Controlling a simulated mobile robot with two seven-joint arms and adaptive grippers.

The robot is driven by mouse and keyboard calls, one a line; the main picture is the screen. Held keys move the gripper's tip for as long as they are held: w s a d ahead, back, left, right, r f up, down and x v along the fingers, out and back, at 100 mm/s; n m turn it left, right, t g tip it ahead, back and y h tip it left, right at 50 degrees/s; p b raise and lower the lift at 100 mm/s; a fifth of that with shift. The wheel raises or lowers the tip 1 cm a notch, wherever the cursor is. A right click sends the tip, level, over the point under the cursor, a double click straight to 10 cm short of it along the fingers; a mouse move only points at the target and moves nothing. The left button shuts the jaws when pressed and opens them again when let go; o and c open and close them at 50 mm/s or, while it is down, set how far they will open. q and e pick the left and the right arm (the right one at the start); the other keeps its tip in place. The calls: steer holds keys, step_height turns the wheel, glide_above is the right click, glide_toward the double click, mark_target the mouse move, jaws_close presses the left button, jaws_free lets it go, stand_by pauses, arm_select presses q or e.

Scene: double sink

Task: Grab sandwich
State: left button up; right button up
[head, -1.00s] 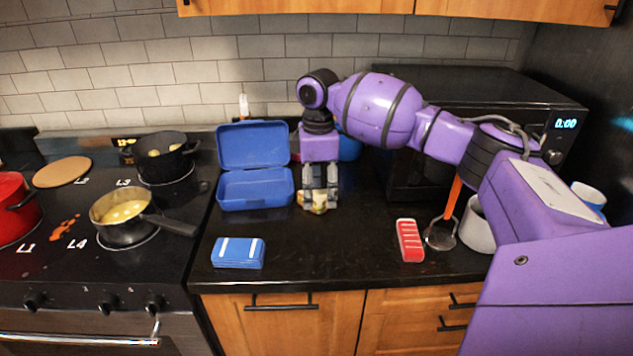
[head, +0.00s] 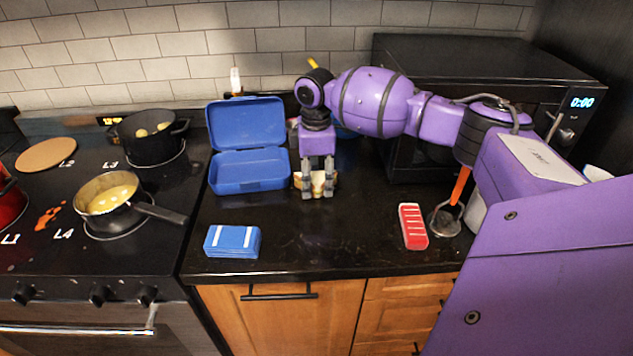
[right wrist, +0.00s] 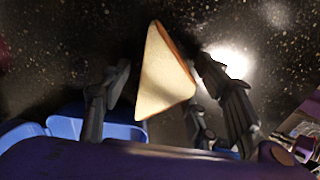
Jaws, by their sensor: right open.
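The sandwich (head: 318,184) is a pale bread triangle on the black counter, just right of the open blue lunch box (head: 250,172). In the head view it is partly hidden by my right gripper (head: 318,191), which points straight down over it. In the right wrist view the sandwich (right wrist: 165,75) lies between the two open fingers of the right gripper (right wrist: 170,85), with a gap visible on its left side. The fingers are around it and not closed. My left gripper is not in view.
A blue flat case (head: 232,241) and a red case (head: 412,226) lie near the counter's front. A stove with a saucepan (head: 108,195) and a black pot (head: 150,138) is at left. A microwave (head: 480,110) stands behind my right arm. The counter's front middle is clear.

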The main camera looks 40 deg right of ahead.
steer(key=shift+f, duration=0.2)
steer(key=c, duration=0.7)
steer(key=shift+r, duration=0.1)
